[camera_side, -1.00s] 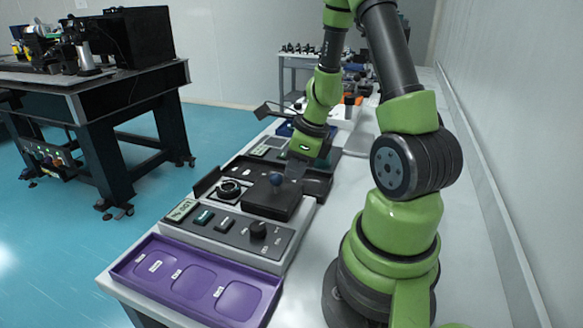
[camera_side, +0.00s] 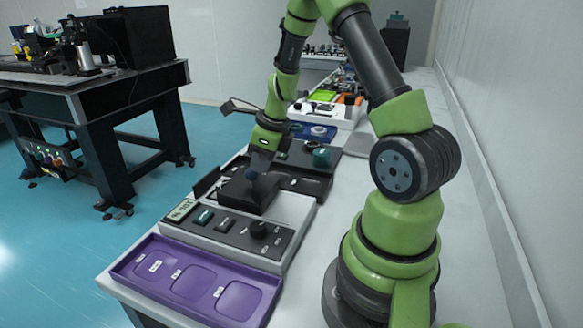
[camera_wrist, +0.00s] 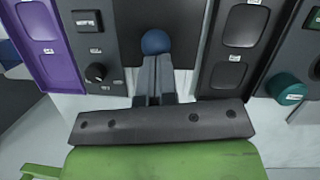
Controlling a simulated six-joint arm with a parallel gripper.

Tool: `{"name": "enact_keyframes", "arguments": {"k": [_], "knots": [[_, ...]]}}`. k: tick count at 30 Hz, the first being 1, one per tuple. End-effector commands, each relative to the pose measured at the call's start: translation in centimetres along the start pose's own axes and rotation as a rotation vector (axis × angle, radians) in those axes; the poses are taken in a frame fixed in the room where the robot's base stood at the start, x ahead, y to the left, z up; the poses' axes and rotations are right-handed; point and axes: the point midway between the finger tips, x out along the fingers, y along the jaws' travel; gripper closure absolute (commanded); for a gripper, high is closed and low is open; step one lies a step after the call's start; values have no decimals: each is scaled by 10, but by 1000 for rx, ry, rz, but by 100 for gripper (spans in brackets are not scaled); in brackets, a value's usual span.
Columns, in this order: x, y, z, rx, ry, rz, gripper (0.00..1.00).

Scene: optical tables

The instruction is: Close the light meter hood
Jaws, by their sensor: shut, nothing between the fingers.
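The light meter (camera_side: 290,222) is a pale box with a dark sloped control panel at its front. Its black sliding hood (camera_side: 238,194) lies toward the left of the box top, and the round sensor is hidden from view. A blue ball knob (camera_side: 251,174) stands on the hood; it also shows in the wrist view (camera_wrist: 155,41). My gripper (camera_side: 258,168) is shut and empty, with its fingertips right beside the knob. In the wrist view my gripper (camera_wrist: 155,60) points at the knob, seemingly touching it.
A purple tray (camera_side: 190,309) with labelled recesses lies in front of the meter. A dark tray (camera_side: 315,188) and a device with a teal knob (camera_side: 321,157) stand behind it. The bench to the right (camera_side: 325,215) is clear up to my base.

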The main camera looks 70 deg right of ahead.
Motion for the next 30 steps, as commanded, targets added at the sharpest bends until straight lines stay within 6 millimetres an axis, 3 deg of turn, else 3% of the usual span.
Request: {"name": "enact_keyframes", "arguments": {"k": [6,11,23,30], "knots": [[13,-8,39,-4,-1,0,100],[16,-10,50,1,3,-1,100],[16,-10,50,5,3,-2,100],[2,-11,25,10,4,-2,100]]}}
